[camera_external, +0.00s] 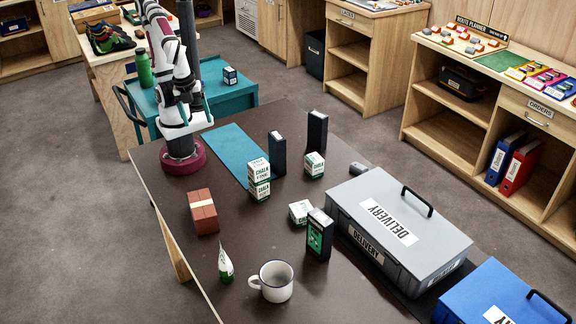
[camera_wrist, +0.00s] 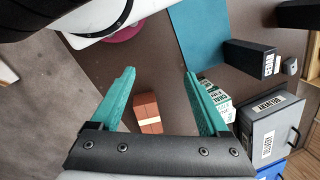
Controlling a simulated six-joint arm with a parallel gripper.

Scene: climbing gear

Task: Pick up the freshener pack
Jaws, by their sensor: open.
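A white mug (camera_external: 273,282) stands right of the pouch. A reddish-brown block (camera_external: 203,212) lies behind it. Chalk boxes (camera_external: 260,190), several dark upright boxes (camera_external: 277,157) and a grey delivery case (camera_external: 400,232) stand to the right. A teal mat (camera_external: 230,150) lies flat near my base.

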